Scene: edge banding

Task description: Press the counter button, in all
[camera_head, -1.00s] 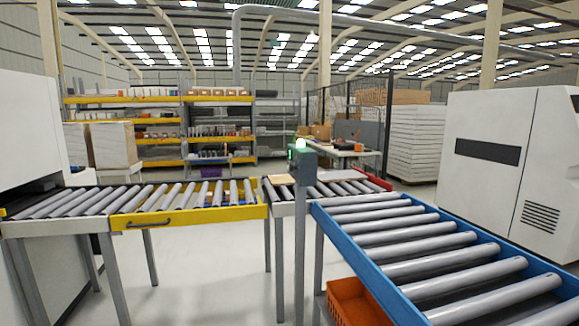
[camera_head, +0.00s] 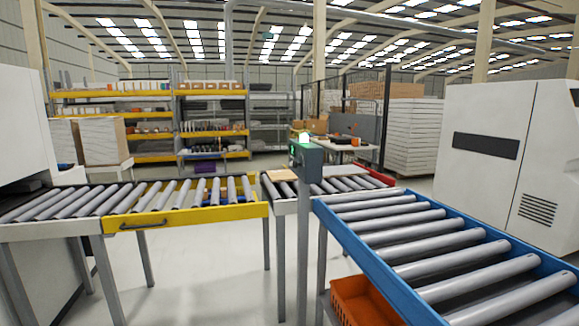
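A grey counter box (camera_head: 308,160) stands on top of a grey post (camera_head: 304,250) between the conveyors. A small green display (camera_head: 292,150) shows on its left side, and a pale lit dome, which may be the button (camera_head: 304,136), sits on its top. Neither of my grippers is in the view, and nothing touches the box.
A yellow-framed roller conveyor (camera_head: 190,218) lies to the left and a blue-framed one (camera_head: 385,275) to the right. An orange crate (camera_head: 362,303) sits under the blue one. A flat tan board (camera_head: 282,175) lies behind the post. Open floor shows between the conveyors.

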